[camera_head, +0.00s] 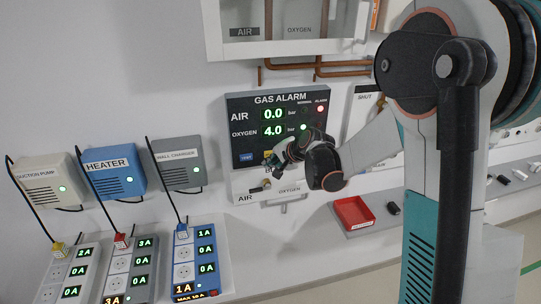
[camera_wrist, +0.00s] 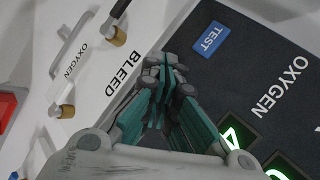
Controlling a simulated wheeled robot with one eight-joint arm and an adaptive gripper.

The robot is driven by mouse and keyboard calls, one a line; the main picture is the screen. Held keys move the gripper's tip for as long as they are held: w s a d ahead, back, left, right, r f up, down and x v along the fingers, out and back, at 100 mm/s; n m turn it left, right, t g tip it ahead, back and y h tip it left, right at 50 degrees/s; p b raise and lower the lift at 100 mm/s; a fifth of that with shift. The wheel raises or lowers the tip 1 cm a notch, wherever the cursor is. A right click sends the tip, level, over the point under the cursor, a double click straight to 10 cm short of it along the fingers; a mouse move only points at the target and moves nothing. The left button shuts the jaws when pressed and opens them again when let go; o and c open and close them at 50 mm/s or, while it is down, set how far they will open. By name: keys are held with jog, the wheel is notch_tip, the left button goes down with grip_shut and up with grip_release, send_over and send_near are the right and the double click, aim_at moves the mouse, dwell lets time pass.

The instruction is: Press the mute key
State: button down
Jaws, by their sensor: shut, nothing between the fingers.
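The gas alarm panel (camera_head: 241,115) is dark and hangs on the wall, with its red alarm light (camera_head: 318,109) lit. It reads AIR 0.0 and OXYGEN 4.0. A blue TEST key (camera_head: 247,157) sits at its lower left and also shows in the wrist view (camera_wrist: 212,39). A small yellow patch (camera_head: 267,154) shows right of it, beside my fingertips; no mute label can be read. My gripper (camera_head: 273,161) is shut and empty, in front of the panel's lower edge. In the wrist view my gripper (camera_wrist: 167,66) covers the panel beside TEST; contact cannot be told.
Below the panel is a white plate with BLEED (camera_wrist: 117,73) and OXYGEN labels and brass fittings (camera_wrist: 117,37). A red tray (camera_head: 353,213) lies on the shelf at right. Suction pump, heater (camera_head: 113,168) and charger boxes with power strips are at left. Copper pipes run above.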

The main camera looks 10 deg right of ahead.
jog(key=shift+w, duration=0.3)
jog(key=shift+w, duration=0.35)
dwell(0.6)
jog(key=shift+s, duration=0.1)
jog(key=shift+s+b, duration=0.35)
jog(key=shift+s, duration=0.3)
jog(key=shift+s, duration=0.1)
jog(key=shift+s, duration=2.4)
